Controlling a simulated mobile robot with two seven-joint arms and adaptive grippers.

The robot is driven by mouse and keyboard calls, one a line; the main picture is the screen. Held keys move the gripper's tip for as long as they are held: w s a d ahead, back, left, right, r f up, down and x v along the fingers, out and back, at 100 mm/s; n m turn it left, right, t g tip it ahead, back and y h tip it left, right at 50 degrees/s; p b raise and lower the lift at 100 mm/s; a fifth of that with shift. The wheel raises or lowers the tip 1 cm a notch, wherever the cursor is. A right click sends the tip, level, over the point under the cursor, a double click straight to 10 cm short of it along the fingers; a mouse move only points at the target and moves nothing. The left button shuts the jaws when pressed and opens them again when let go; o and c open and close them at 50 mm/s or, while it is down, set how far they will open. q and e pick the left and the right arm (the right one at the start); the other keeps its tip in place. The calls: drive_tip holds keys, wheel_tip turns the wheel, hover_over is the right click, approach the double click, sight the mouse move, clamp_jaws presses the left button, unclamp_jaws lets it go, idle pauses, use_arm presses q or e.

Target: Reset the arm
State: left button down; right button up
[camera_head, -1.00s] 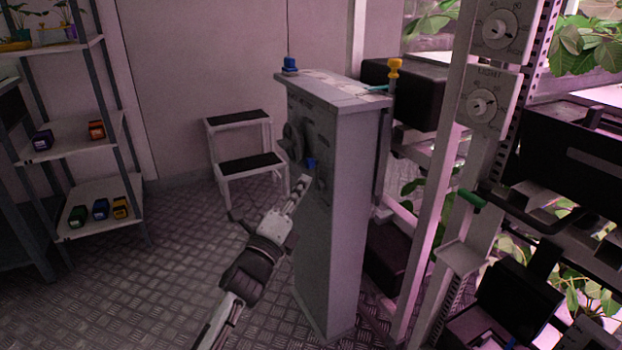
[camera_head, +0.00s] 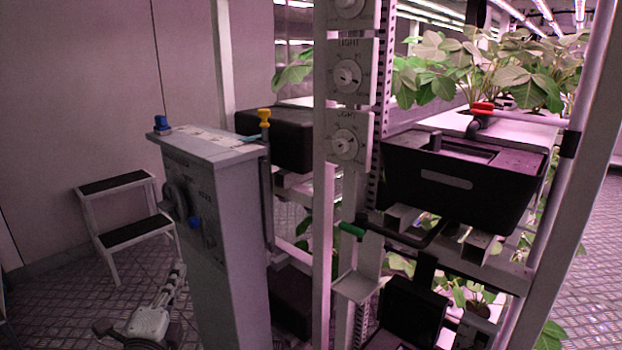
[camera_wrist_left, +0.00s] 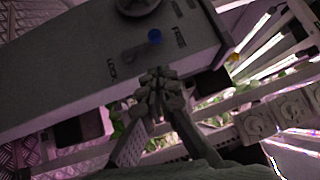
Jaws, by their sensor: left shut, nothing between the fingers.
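My left gripper (camera_head: 178,270) is shut and empty at the lower left of the head view. It is beside the left face of a grey control cabinet (camera_head: 232,270), below a small blue lever (camera_head: 195,222) on that face. I see a gap between the fingertips and the blue lever. The left wrist view shows the closed fingers (camera_wrist_left: 157,84) in front of the cabinet (camera_wrist_left: 60,75), with the blue tip (camera_wrist_left: 155,36) beyond them. The word "LOCK" shows on the cabinet there. My right gripper is in neither view.
A white step stool (camera_head: 130,215) with black treads stands at the left. Right of the cabinet is a rack post (camera_head: 323,200) with several light dials (camera_head: 345,76). A black crate (camera_head: 450,185) sits on the rack, with plants behind. Open patterned floor (camera_head: 60,300) lies at the left.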

use_arm(q)
drive_tip(key=s+f+n+g, duration=0.6)
drive_tip(key=s+f+n, duration=0.15)
drive_tip(key=f, duration=0.55)
drive_tip(key=s+f+n+g, duration=0.6)
drive_tip(key=s+f, duration=0.3)
drive_tip(key=f, duration=0.4)
drive_tip(key=s+d+f+n+g, duration=0.3)
drive_tip(key=s+f, duration=0.3)
drive_tip(key=s, duration=0.5)
drive_tip(key=shift+d+f+g, duration=0.15)
drive_tip(key=shift+f+g, duration=0.2)
drive_tip(key=shift+g, duration=0.35)
